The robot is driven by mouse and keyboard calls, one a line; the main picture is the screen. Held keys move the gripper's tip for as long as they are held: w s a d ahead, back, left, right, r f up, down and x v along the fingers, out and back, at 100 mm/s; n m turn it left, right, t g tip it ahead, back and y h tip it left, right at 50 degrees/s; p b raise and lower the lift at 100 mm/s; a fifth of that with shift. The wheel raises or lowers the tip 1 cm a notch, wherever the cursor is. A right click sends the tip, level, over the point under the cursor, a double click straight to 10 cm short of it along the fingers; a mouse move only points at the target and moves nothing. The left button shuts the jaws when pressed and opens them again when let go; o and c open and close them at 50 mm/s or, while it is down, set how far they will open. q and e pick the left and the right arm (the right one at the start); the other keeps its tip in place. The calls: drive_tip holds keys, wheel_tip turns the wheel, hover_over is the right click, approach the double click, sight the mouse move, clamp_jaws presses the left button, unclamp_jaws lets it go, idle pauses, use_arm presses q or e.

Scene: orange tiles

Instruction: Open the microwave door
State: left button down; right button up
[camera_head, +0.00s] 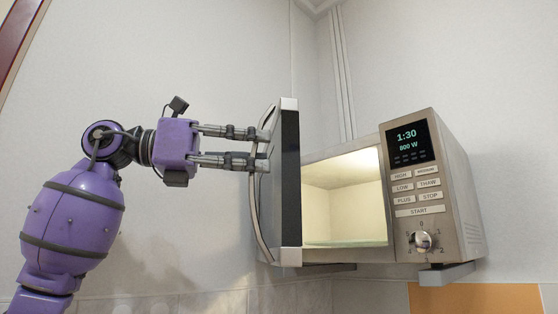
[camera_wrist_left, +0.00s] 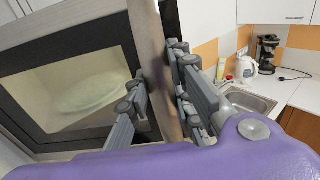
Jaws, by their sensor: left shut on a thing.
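The microwave (camera_head: 458,190) hangs on the wall at the right of the head view, with its display lit. Its door (camera_head: 290,180) stands open on the left side, swung well out, and the lit cavity (camera_head: 345,200) shows. The curved metal handle (camera_head: 252,205) is on the door's outer face. My left gripper (camera_head: 262,148) is at the handle, its fingers shut on it. In the left wrist view the handle (camera_wrist_left: 166,75) runs between the two fingers, in front of the door's dark window (camera_wrist_left: 75,90). My right gripper is not in view.
In the left wrist view, a sink (camera_wrist_left: 245,102) is set in a white counter (camera_wrist_left: 297,98) at the right. A white kettle (camera_wrist_left: 246,68) and a dark coffee maker (camera_wrist_left: 267,52) stand behind it. The wall left of the door is bare.

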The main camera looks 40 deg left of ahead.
use_arm(q)
drive_tip(key=s+a+m+g+h, duration=0.2)
drive_tip(key=s+a, duration=0.2)
drive_tip(key=a, duration=0.1)
drive_tip(key=shift+s+a+g+h+p, duration=0.2)
drive_tip(key=shift+a+g+h+p, duration=0.1)
drive_tip(key=shift+a+p, duration=0.1)
drive_tip(key=c, duration=1.5)
unclamp_jaws()
